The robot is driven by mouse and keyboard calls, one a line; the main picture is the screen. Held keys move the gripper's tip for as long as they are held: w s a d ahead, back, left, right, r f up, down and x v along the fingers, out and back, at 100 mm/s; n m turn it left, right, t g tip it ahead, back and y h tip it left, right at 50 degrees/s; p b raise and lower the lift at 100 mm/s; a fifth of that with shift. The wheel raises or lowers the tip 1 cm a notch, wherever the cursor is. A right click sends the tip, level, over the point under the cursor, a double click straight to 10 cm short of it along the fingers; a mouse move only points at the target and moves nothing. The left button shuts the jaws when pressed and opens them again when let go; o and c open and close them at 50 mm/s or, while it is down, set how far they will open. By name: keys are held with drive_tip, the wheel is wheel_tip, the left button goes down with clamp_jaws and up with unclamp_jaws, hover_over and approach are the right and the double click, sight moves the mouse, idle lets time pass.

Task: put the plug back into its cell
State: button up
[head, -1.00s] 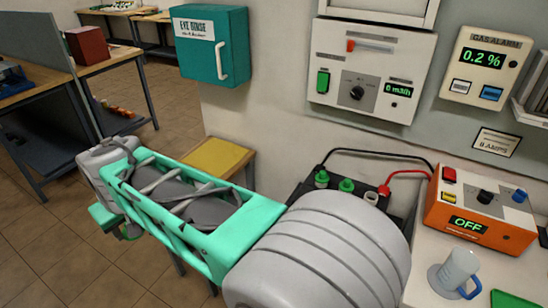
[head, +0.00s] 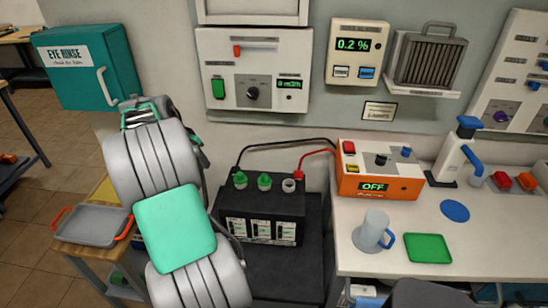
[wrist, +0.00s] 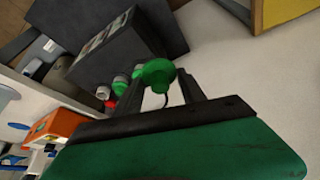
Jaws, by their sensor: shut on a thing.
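In the wrist view my gripper (wrist: 161,82) is shut on a green plug (wrist: 157,73), held at its fingertips. The black battery (head: 262,208) stands on a dark stand by the wall. Two green plugs (head: 240,179) (head: 264,181) sit in its top. The cell at its right end (head: 289,185) shows an open grey rim. The battery (wrist: 110,50) also shows in the wrist view, with the open cell (wrist: 103,92) beyond the held plug, apart from it.
Black and red cables run from the battery to the orange charger (head: 378,170), which reads OFF. A mug (head: 373,228) and a green tray (head: 428,248) are on the white bench. A grey tray (head: 92,226) lies on the side table at left. The teal eye rinse cabinet (head: 88,62) is on the wall.

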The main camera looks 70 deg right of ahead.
drive_tip(key=s+d+f+m+g+y+p, duration=0.15)
drive_tip(key=s+d+m, duration=0.3)
drive_tip(key=s, duration=0.45)
drive_tip(key=s+d+f+m+g, duration=0.1)
drive_tip(key=s+d+f+m, duration=0.2)
drive_tip(key=s+d, duration=0.45)
drive_tip(key=s+d+f+m+g+y+p, duration=0.15)
drive_tip(key=s+d+m, duration=0.25)
drive_tip(key=s, duration=0.6)
drive_tip(key=shift+t+h, duration=0.3)
drive_tip(key=shift+a+f+b, duration=0.2)
drive_tip(key=shift+f+b, duration=2.4)
drive_tip(key=shift+f, duration=0.85)
drive_tip(key=shift+w, duration=0.1)
drive_tip(key=shift+f+b, duration=0.2)
drive_tip(key=shift+b, duration=0.3)
drive_tip(key=o, duration=1.4)
